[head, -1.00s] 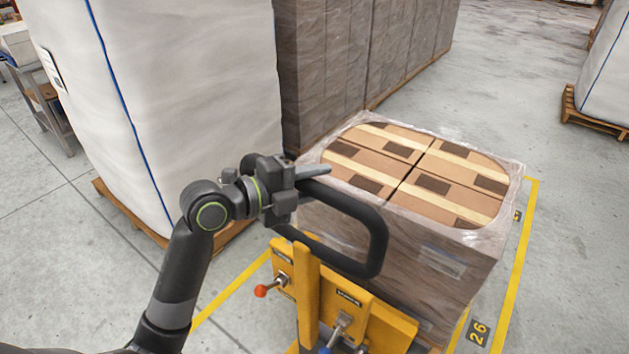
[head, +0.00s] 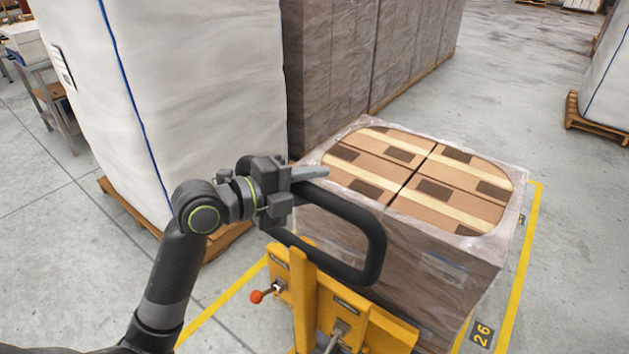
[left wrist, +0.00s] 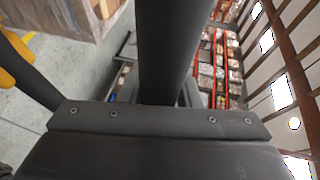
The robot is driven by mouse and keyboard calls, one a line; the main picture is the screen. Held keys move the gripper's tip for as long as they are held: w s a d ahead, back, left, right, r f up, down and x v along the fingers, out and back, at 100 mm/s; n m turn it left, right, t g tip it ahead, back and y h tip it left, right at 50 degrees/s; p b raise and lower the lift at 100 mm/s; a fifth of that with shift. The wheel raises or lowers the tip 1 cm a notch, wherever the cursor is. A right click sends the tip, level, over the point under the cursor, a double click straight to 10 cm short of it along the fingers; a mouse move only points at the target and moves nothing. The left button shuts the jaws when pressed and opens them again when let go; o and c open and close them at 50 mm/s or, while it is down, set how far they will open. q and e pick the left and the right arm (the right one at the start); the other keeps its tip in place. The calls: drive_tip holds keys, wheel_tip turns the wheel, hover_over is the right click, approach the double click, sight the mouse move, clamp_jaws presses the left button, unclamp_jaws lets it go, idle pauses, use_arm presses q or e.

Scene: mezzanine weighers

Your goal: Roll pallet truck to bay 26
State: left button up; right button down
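The yellow pallet truck (head: 380,325) stands at the lower middle of the head view, with a black loop handle (head: 376,245). It carries a film-wrapped stack of brown cartons (head: 455,268). My left gripper (head: 305,185) is closed around the handle's upper left corner. In the left wrist view a dark bar (left wrist: 168,50) runs into the gripper, whose fingertips are hard to make out. Yellow floor lines run on both sides of the stack, and a "26" mark (head: 482,335) lies on the floor at its near right. The truck's forks are hidden. My right gripper is not in view.
A tall white bulk bag (head: 200,100) on a wooden pallet stands close at the left. Wrapped grey-brown stacks (head: 335,80) stand behind the cartons. Another white bag on a pallet (head: 590,122) is at the far right. Floor beyond the right yellow line (head: 522,260) is clear.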

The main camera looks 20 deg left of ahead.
use_arm(q)
drive_tip(key=shift+o, duration=1.1)
drive_tip(key=shift+w+d, duration=0.1)
drive_tip(key=shift+w, duration=0.2)
drive_tip(key=shift+o, duration=0.6)
drive_tip(key=p+v, duration=0.5)
drive_tip(key=v, duration=1.2)
drive_tip(key=shift+r, duration=0.15)
